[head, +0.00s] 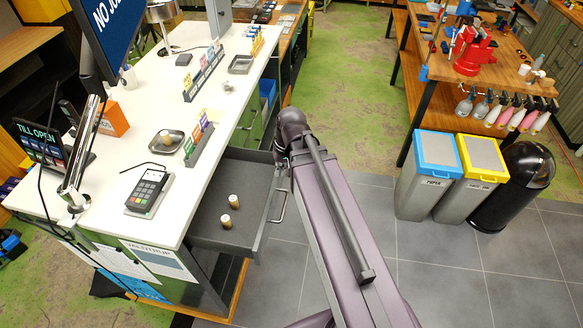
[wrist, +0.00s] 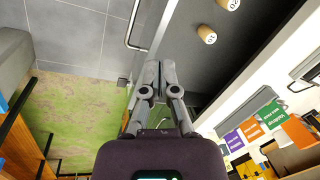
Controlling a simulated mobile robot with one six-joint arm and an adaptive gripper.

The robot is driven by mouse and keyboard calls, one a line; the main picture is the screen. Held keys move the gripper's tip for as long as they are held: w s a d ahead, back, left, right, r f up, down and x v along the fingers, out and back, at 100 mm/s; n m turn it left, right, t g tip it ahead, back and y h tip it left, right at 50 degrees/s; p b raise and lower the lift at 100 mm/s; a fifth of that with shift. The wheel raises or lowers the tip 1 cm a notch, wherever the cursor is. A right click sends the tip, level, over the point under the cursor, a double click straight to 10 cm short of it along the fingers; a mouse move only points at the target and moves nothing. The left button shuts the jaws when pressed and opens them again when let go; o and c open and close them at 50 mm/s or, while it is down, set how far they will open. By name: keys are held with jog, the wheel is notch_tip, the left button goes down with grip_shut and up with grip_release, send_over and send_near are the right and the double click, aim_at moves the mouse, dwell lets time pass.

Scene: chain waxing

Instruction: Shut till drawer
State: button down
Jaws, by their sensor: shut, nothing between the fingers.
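The till drawer (head: 262,232) stands pulled out from under the white counter in the head view. It is grey, with a metal bar handle (head: 279,206) on its front and two small cork-coloured cylinders (head: 230,209) inside. In the wrist view the drawer's dark inside (wrist: 215,62), the handle (wrist: 134,28) and the cylinders (wrist: 207,34) show at the top. My gripper (wrist: 152,68) is shut and empty, its fingertips by the end of the drawer front, beside the handle. In the head view it is partly hidden at the drawer's far front corner; I cannot tell whether it touches.
The white counter (head: 150,98) carries a card reader (head: 147,191), a screen reading "TILL OPEN" (head: 40,147), trays and coloured card racks. Bins (head: 431,170) stand at the right, below a wooden workbench.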

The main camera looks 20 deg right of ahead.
aim_at(279, 178)
jog(key=w+d+f+m+t+y+b, duration=0.1)
jog(key=w+d+f+y+b, duration=0.1)
jog(key=f+b, duration=0.3)
jog(key=w+d+f+m+t+y+b, duration=0.1)
jog(key=w+d+f+y+b, duration=0.1)
jog(key=b, duration=0.6)
jog(key=w+d+f+m+t+y+b, duration=0.1)
jog(key=w+d+f+y+b, duration=0.2)
jog(key=w+f+b, duration=0.3)
jog(key=shift+f+y+b, duration=0.4)
jog(key=shift+f+b, duration=0.25)
jog(key=shift+f, duration=0.3)
jog(key=w+d+f+m+t+y+b, duration=0.1)
jog(key=w+d+f+t+y+b, duration=0.1)
jog(key=d+b, duration=0.6)
jog(key=w+d+f+m+t+y+b, duration=0.1)
jog(key=w+d+f+t+y+b, duration=0.1)
jog(key=d+b, duration=0.6)
notch_tip(279, 178, down, 3)
jog(key=shift+w+d+r+t+y+b, duration=0.15)
jog(key=shift+w+d+t+y+b, duration=0.1)
jog(key=shift+t+y+b, duration=0.7)
jog(key=shift+a, duration=0.1)
jog(key=x, duration=1.4)
jog(key=shift+w, duration=0.1)
jog(key=shift+w, duration=0.1)
